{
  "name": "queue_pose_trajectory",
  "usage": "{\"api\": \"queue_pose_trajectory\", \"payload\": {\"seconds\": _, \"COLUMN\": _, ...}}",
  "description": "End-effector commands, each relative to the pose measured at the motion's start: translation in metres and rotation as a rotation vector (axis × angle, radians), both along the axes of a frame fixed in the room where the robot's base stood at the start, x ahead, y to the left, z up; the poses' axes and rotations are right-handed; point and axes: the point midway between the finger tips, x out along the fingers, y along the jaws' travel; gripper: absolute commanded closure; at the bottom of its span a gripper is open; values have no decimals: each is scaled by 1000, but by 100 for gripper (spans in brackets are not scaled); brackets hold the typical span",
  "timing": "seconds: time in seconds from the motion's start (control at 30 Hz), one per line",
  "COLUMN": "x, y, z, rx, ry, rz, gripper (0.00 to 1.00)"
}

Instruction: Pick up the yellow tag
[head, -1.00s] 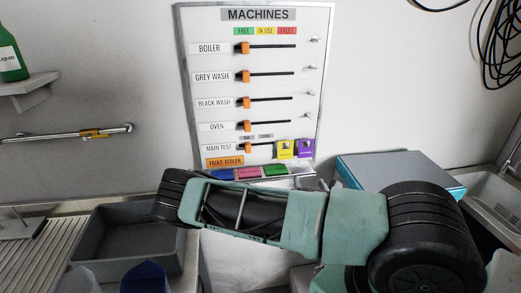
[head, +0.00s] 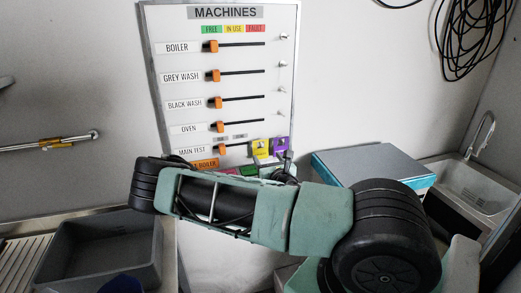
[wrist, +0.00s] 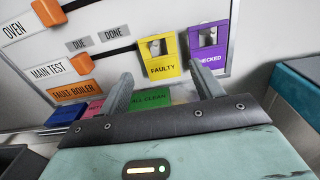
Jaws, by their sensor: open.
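The yellow tag (wrist: 160,48), marked "FAULTY", hangs on the white machines board beside a purple tag (wrist: 208,50). In the head view the yellow tag (head: 261,147) shows at the board's lower right, partly covered by my arm. My gripper (wrist: 160,70) is open and empty. In the wrist view its two fingers point up at the board, with the lower part of the yellow tag between their tips. I cannot tell how much depth separates the tips from the tag. In the head view the gripper is mostly hidden behind my arm.
The board (head: 240,75) has several orange sliders; one (wrist: 82,64) is left of the yellow tag. Coloured magnets, including a green one (wrist: 150,97), lie below it. A blue-grey box (head: 365,165) and sink (head: 475,185) are at right, a grey tray (head: 100,245) at left.

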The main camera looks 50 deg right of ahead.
Motion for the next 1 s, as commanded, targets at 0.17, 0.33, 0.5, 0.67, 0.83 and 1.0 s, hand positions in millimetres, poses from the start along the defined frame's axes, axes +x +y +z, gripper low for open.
{"api": "queue_pose_trajectory", "payload": {"seconds": 0.17, "x": 16, "y": -10, "z": 1, "rx": 2, "ry": -1, "rz": 0, "gripper": 35}}
{"api": "queue_pose_trajectory", "payload": {"seconds": 0.33, "x": 26, "y": -16, "z": 2, "rx": 2, "ry": -1, "rz": -1, "gripper": 35}}
{"api": "queue_pose_trajectory", "payload": {"seconds": 0.5, "x": 46, "y": -28, "z": 2, "rx": 3, "ry": -2, "rz": -1, "gripper": 35}}
{"api": "queue_pose_trajectory", "payload": {"seconds": 0.67, "x": 61, "y": -37, "z": -1, "rx": 2, "ry": -1, "rz": -1, "gripper": 35}}
{"api": "queue_pose_trajectory", "payload": {"seconds": 0.83, "x": 63, "y": -38, "z": -4, "rx": 1, "ry": 0, "rz": -1, "gripper": 35}}
{"api": "queue_pose_trajectory", "payload": {"seconds": 1.0, "x": 63, "y": -37, "z": -4, "rx": 1, "ry": 0, "rz": -1, "gripper": 54}}
